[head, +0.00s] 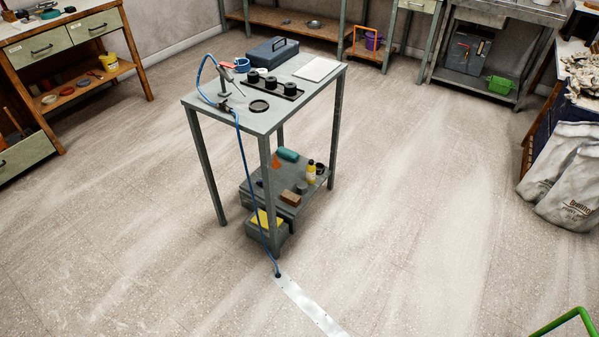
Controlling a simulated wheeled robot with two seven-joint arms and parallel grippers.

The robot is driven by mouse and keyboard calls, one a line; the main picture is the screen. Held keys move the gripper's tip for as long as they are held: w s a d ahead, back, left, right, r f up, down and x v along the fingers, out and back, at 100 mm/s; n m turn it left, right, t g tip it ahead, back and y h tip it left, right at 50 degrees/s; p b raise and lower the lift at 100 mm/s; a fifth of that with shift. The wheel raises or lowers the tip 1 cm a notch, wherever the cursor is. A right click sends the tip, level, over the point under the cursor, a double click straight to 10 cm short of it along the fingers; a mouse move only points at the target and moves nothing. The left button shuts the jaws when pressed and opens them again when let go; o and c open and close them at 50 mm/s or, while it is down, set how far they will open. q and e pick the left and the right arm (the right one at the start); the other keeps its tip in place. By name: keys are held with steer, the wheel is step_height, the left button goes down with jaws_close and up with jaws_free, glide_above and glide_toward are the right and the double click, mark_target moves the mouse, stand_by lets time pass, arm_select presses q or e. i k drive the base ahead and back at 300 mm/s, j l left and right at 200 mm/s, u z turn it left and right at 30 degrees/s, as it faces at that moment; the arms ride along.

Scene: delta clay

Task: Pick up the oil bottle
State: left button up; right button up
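A small yellow bottle with a dark top (311,174), which looks like the oil bottle, stands upright on the low shelf (284,207) under the tall grey table. A dark round item stands just right of it. A brown block (290,198) and a small dark item lie in front of it. Neither of my grippers is in view.
The grey table (263,118) carries a blue toolbox (272,51), a tray of black cylinders and a blue hose (243,150) running down to a metal floor strip (310,306). Open floor surrounds it. White sacks (562,190) stand right; a green tube (566,319) shows bottom right.

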mark_target(309, 175)
steer(key=i+l+u, duration=0.1)
steer(key=u, duration=0.3)
steer(key=i+l+u, duration=0.2)
steer(key=u, duration=0.2)
steer(key=i+l+u, duration=0.25)
steer(key=l, duration=0.4)
steer(key=i+l+u, duration=0.25)
steer(key=i+l, duration=0.15)
steer(key=l, duration=0.3)
steer(key=i+l, duration=0.15)
steer(key=l, duration=0.25)
steer(key=i+l, duration=0.15)
steer(key=l, duration=0.2)
steer(key=i+l, duration=0.15)
steer(key=l, duration=0.25)
steer(key=i+l, duration=0.15)
steer(key=l, duration=0.25)
steer(key=i+l+u, duration=0.1)
steer(key=l, duration=0.3)
steer(key=i+l, duration=0.2)
steer(key=l, duration=0.15)
